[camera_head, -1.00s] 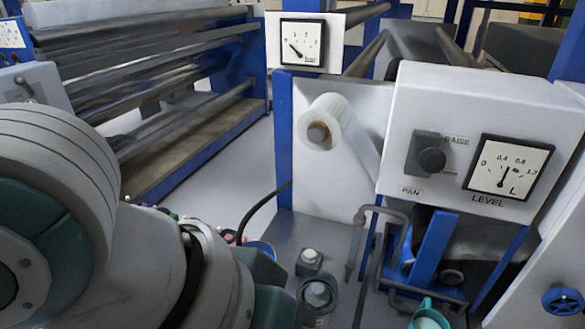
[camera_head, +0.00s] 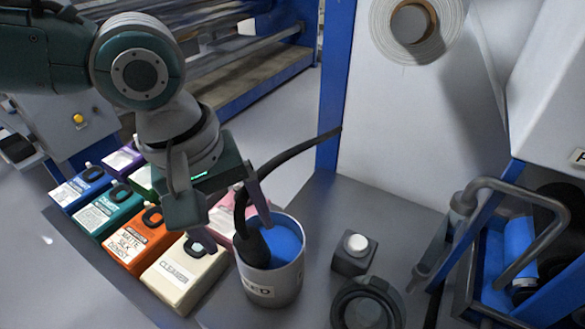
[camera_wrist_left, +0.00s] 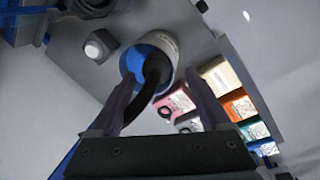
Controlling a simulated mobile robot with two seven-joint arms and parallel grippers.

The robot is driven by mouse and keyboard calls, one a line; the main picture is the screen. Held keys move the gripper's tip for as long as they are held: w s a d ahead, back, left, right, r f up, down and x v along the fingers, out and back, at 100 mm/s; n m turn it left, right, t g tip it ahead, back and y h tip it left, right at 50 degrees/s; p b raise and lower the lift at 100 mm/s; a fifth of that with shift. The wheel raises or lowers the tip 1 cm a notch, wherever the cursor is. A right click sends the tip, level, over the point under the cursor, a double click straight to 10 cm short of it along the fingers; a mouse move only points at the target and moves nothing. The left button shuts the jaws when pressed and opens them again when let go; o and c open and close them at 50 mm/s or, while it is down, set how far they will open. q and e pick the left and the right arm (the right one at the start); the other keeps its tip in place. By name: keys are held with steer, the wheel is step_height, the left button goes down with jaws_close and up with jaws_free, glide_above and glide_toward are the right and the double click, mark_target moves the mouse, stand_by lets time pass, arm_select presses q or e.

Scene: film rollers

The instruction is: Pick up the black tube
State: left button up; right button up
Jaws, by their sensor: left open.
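The black tube (camera_head: 299,147) runs down from the upper right, and its thicker end (camera_head: 253,249) stands inside a white bucket (camera_head: 281,289) with blue liquid. In the left wrist view the tube (camera_wrist_left: 152,83) curves out of the bucket (camera_wrist_left: 169,47) and passes between my fingers. My left gripper (camera_head: 230,213) is open just above the bucket, its two fingers on either side of the tube. The gripper (camera_wrist_left: 158,77) shows both fingers apart in the wrist view. I cannot tell whether either finger touches the tube. My right gripper is not in view.
Several labelled containers, such as the white cleaner can (camera_head: 183,277) and an orange can (camera_head: 139,238), stand close left of the bucket. A dark block with a white knob (camera_head: 353,254) and a round dark fitting (camera_head: 366,305) are to its right. A pipe frame (camera_head: 450,240) stands further right.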

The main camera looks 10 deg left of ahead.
mark_target(244, 231)
arm_select(q)
steer(key=f, duration=0.3)
steer(key=w+d+f+b, duration=0.1)
steer(key=shift+w+f, duration=0.1)
steer(key=shift+f, duration=0.3)
jaws_close()
steer(key=shift+r, duration=0.15)
stand_by(0.3)
